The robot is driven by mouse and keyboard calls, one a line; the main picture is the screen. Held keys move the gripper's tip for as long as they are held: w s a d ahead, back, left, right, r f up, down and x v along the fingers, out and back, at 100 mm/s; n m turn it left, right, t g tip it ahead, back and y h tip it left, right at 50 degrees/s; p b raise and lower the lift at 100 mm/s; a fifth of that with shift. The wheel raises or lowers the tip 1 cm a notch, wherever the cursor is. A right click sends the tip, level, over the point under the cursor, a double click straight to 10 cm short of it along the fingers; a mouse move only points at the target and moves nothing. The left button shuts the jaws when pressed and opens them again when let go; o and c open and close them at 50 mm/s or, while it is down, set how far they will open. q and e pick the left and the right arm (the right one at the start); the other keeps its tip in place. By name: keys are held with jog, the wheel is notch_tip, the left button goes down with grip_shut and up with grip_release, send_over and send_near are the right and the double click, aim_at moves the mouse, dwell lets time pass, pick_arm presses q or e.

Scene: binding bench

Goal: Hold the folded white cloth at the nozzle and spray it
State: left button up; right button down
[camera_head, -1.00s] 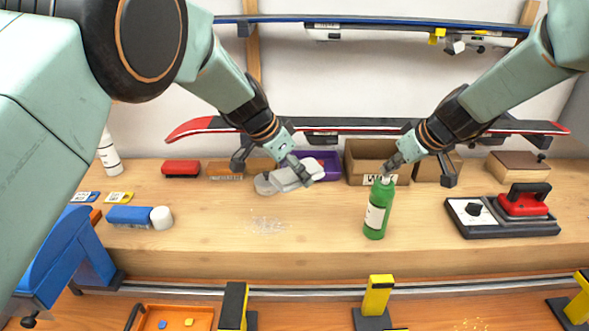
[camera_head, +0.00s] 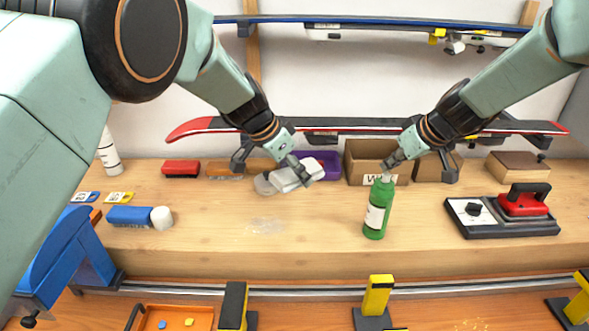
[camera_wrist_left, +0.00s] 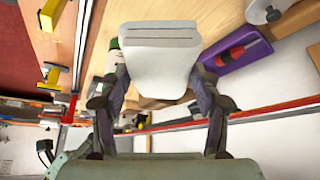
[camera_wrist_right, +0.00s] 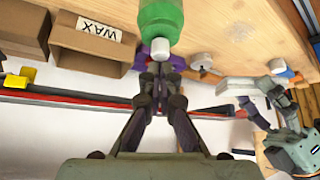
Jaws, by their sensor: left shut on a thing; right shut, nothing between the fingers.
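The folded white cloth (camera_head: 297,176) is held by my left gripper (camera_head: 273,172) above the back of the bench. In the left wrist view the cloth (camera_wrist_left: 160,62) lies between the two fingers and hides what is behind it. The green bottle (camera_head: 376,217) with a white label and white nozzle stands upright to the right of the cloth, with a gap between them. My right gripper (camera_head: 391,163) is shut and empty, its tips close to the nozzle. In the right wrist view the nozzle (camera_wrist_right: 160,48) is just beyond the shut fingertips (camera_wrist_right: 160,72); contact is unclear.
A purple bin (camera_head: 325,160) and a cardboard box marked WAX (camera_head: 362,158) stand behind. A grey rounded item (camera_head: 264,184) is beside the cloth.

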jog(key=shift+f, duration=0.5)
dwell(0.4)
jog(key=shift+r, duration=0.75)
notch_tip(320, 180, up, 7)
dwell(0.7)
